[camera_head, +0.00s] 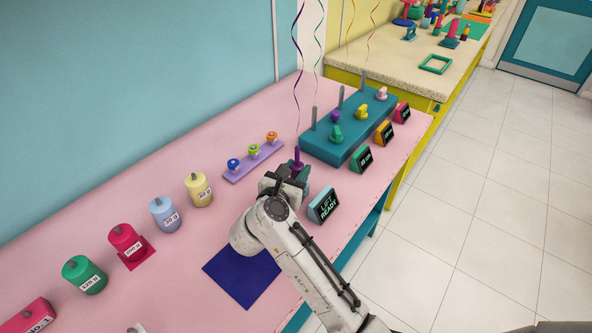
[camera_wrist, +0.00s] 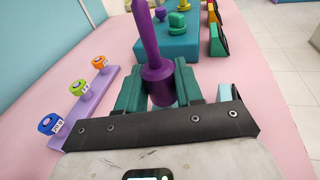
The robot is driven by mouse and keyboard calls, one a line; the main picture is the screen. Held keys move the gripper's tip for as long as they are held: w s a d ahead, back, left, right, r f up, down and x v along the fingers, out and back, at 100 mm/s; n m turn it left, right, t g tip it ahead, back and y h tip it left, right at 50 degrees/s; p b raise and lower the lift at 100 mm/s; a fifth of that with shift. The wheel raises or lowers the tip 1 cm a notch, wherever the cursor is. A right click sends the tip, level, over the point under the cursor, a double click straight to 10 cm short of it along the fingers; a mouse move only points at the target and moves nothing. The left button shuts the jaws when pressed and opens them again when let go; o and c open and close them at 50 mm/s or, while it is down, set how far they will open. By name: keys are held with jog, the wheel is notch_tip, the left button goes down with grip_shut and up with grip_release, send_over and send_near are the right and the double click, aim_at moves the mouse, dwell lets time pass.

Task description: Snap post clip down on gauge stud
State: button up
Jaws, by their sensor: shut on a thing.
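My gripper (camera_head: 286,181) is shut on a purple post clip (camera_head: 297,157), which has a thick round base and a slim upright stem. In the wrist view the clip (camera_wrist: 157,72) stands between the two green fingers of my gripper (camera_wrist: 160,88). A purple ribbon (camera_head: 297,100) runs up from near its stem. A teal block (camera_head: 327,150) just behind and to the right carries several grey posts (camera_head: 314,118) and coloured pieces, among them a green one (camera_head: 336,134). I cannot tell which part is the gauge stud; the clip's underside is hidden.
A lilac strip (camera_head: 240,175) with three coloured knobs lies left of my gripper. A "LIFT READY" display (camera_head: 323,207) stands close on its right. Several labelled weights, including a yellow one (camera_head: 199,190), line the pink table. A dark blue square (camera_head: 241,278) lies in front.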

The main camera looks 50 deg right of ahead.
jog(key=shift+f+b, duration=0.75)
jog(key=shift+f, duration=0.35)
jog(key=o, duration=1.1)
jog(key=shift+o, duration=0.2)
jog(key=shift+p+v, duration=0.65)
jog(key=shift+v, duration=3.35)
